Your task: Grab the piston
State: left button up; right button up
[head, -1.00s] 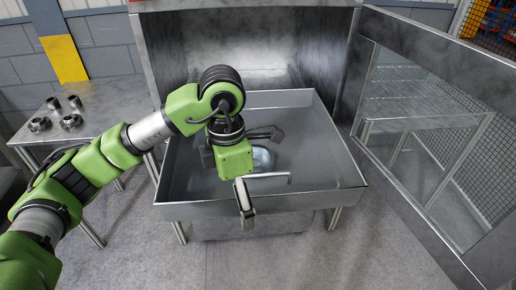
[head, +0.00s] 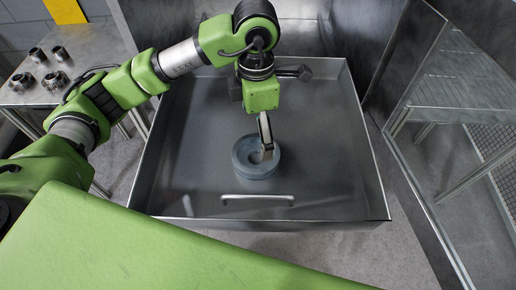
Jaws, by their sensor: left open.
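A round blue-grey ring-shaped part with a hollow centre, which I take as the piston (head: 243,166), lies on the floor of a grey metal tray (head: 185,150). My left gripper (head: 272,122) is open and hangs over the tray from the left arm. One pale finger reaches down in front of the ring's middle. Whether the finger touches the ring cannot be told. The gripper holds nothing that I can see. My right gripper is not in view.
A metal bar handle (head: 257,198) shows near the tray's front wall. A table (head: 88,45) at the left holds several metal parts, among them a gear (head: 54,80). An open panelled door (head: 450,130) stands at the right. The tray floor around the ring is free.

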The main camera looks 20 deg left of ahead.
aim_at(257, 159)
pick_arm(q)
notch_tip(257, 159, down, 6)
jog(key=shift+f+p, duration=0.25)
jog(key=shift+p, duration=0.75)
notch_tip(257, 159, down, 4)
jog(key=shift+w+a+r+p, duration=0.1)
jog(key=shift+w+r+p, duration=0.1)
jog(key=shift+p, duration=0.6)
jog(key=shift+f, duration=0.35)
jog(key=c, duration=1.4)
jog(key=shift+c, duration=0.2)
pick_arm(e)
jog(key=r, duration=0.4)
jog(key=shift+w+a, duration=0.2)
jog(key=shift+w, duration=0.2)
